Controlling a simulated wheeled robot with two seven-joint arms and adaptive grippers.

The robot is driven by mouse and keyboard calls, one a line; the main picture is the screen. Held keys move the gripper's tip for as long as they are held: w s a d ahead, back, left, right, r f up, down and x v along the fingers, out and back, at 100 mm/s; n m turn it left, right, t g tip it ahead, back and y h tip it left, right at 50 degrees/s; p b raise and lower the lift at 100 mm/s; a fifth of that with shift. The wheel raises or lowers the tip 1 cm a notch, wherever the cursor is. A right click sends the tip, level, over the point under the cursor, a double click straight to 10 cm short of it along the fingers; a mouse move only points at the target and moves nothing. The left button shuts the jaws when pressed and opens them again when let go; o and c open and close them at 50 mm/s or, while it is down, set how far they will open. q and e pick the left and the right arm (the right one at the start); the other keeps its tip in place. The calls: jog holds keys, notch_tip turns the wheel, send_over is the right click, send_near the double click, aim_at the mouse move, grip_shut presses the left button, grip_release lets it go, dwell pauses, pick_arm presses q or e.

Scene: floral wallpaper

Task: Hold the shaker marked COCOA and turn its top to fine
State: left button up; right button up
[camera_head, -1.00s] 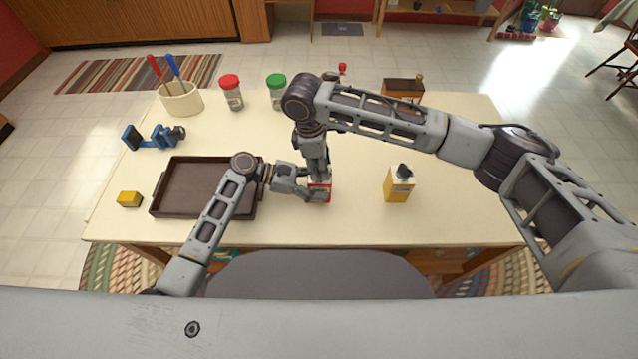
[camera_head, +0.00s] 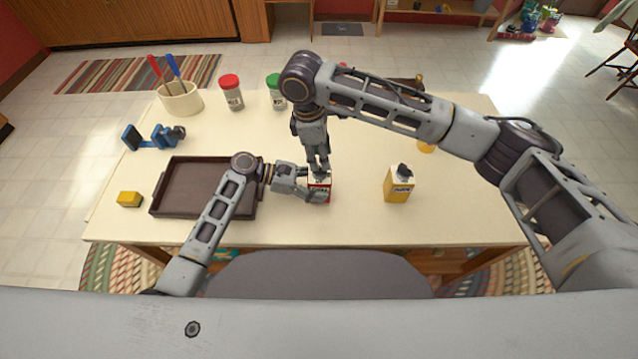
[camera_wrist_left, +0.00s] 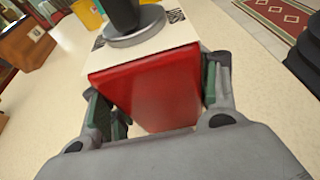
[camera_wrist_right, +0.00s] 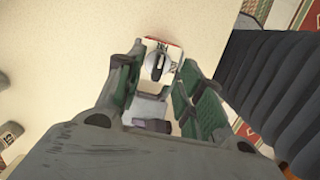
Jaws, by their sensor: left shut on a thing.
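A red and white shaker (camera_head: 319,190) stands upright on the table in front of me; its label is too small to read surely. My left gripper (camera_head: 311,193) is shut on its sides, with the red side (camera_wrist_left: 155,92) between the fingers in the left wrist view. On its white top sits a grey disc (camera_wrist_left: 134,32) with a dark knob (camera_wrist_left: 122,12). My right gripper (camera_head: 319,170) points down just above the top. In the right wrist view its fingers (camera_wrist_right: 160,68) are apart, with the knob seen between and beyond them; contact is not clear. A yellow shaker (camera_head: 398,187) stands to the right.
A brown tray (camera_head: 165,205) lies left, beside my left arm. A yellow block (camera_head: 129,199), a blue tool (camera_head: 150,137), a utensil crock (camera_head: 181,100) and red-lidded (camera_head: 232,97) and green-lidded (camera_head: 275,98) jars stand around it. The table's front right is clear.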

jog(key=shift+r, duration=1.2)
pick_arm(q)
jog(key=o, duration=1.1)
jog(key=shift+c, duration=0.2)
jog(key=shift+v, duration=6)
